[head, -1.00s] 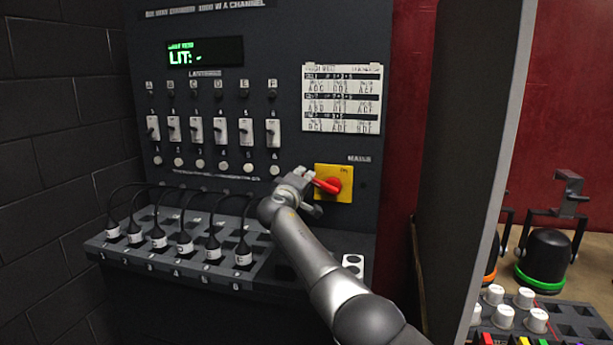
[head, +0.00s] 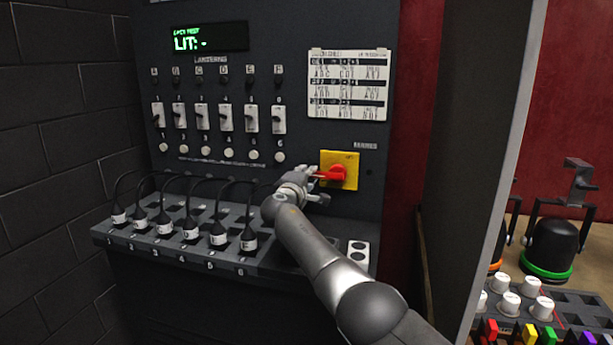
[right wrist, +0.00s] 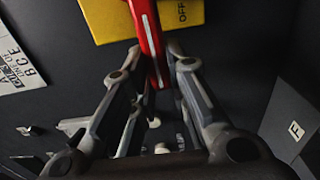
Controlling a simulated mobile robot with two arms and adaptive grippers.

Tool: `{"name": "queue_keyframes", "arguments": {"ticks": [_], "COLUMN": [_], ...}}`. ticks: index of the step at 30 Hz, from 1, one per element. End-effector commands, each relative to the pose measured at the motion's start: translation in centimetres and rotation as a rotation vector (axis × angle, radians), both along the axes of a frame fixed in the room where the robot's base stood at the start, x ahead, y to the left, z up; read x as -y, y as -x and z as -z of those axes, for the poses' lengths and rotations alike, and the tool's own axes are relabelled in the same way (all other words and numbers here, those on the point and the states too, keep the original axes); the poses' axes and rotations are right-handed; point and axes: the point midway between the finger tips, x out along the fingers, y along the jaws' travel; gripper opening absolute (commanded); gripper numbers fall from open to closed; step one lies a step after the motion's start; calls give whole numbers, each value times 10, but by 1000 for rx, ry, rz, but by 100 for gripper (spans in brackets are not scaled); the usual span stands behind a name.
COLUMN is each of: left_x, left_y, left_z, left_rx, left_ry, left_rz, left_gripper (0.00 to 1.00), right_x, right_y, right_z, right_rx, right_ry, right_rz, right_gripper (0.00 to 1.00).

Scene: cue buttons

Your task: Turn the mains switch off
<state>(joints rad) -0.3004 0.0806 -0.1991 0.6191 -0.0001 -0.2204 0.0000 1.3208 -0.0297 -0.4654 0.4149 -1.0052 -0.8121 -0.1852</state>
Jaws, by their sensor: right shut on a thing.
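The mains switch is a red handle (head: 331,174) on a yellow plate (head: 351,162), on the right side of the dark panel (head: 300,30). My right gripper (head: 312,178) is at the handle. In the right wrist view the red handle (right wrist: 147,35) reaches down between the two fingers of my right gripper (right wrist: 158,75), which is shut on it. The yellow plate (right wrist: 110,22) there bears the word OFF. The handle points left in the head view, slightly tilted. My left gripper is not in view.
Several toggle switches (head: 180,117) line the panel left of the mains switch. Below, a shelf with several plugged cables (head: 190,232) juts out. A grey partition (head: 480,130) stands at the right, with a console (head: 540,310) beyond it.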

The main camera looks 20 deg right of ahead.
Motion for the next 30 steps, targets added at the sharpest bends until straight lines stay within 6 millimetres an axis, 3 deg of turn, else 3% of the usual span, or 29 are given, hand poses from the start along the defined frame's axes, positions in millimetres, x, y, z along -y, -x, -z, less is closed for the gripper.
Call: {"name": "queue_keyframes", "arguments": {"ticks": [5,6,11,30], "left_x": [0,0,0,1], "left_y": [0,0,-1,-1], "left_z": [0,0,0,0], "left_rx": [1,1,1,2], "left_ry": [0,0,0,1], "left_rz": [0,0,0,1], "left_gripper": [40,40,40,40], "right_x": [1,1,1,-8], "right_y": [0,0,0,9], "right_z": [-1,-1,-1,1], "right_rx": [-1,-1,-1,2], "right_ry": [9,9,5,1], "right_rz": [0,0,1,-2], "right_gripper": [0,18,38,38]}}
